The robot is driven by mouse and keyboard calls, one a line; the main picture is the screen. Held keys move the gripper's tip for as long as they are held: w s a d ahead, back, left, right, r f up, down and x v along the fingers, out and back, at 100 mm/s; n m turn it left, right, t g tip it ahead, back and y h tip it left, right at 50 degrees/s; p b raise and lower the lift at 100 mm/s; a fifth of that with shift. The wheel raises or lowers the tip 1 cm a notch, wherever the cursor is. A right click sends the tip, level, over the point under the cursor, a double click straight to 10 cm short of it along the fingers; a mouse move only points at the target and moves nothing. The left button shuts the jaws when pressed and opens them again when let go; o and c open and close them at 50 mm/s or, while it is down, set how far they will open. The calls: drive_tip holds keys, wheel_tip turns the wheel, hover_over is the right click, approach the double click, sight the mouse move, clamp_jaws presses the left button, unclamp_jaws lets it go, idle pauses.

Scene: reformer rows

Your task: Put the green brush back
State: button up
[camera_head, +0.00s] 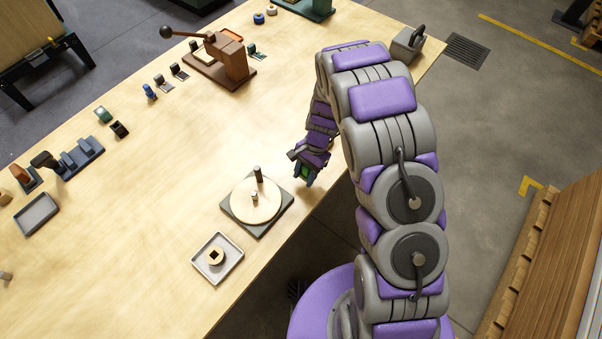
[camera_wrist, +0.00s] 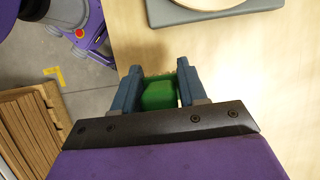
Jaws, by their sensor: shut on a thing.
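The green brush (camera_wrist: 159,95) is between the two blue-grey fingers of my gripper (camera_wrist: 159,88) in the wrist view, with its bristles at the far side. In the head view my gripper (camera_head: 304,175) is over the table's right edge, to the right of the round turntable. A bit of the green brush (camera_head: 304,171) shows between the fingers there. Most of its body is hidden by the fingers. I cannot tell whether it touches the table.
A round wooden disc (camera_head: 243,207) with upright pegs sits on a grey base left of my gripper. A grey tray (camera_head: 217,272) with a brass piece lies nearer. A brown lever press (camera_head: 222,65) stands farther back. Bare tabletop (camera_head: 190,150) lies between them.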

sight(300, 181)
drive_tip(key=shift+w+d, duration=0.15)
drive_tip(key=shift+w, duration=1)
drive_tip(key=shift+w+f, duration=0.15)
drive_tip(key=f, duration=0.1)
drive_tip(key=a+f+b, duration=0.1)
drive_tip(key=f, duration=0.1)
drive_tip(key=shift+f, duration=0.25)
drive_tip(key=shift+r, duration=0.1)
drive_tip(key=shift+d, duration=0.1)
drive_tip(key=o, duration=0.9)
drive_tip(key=shift+d, duration=0.2)
drive_tip(key=shift+o, duration=1.1)
drive_tip(key=shift+a, duration=0.2)
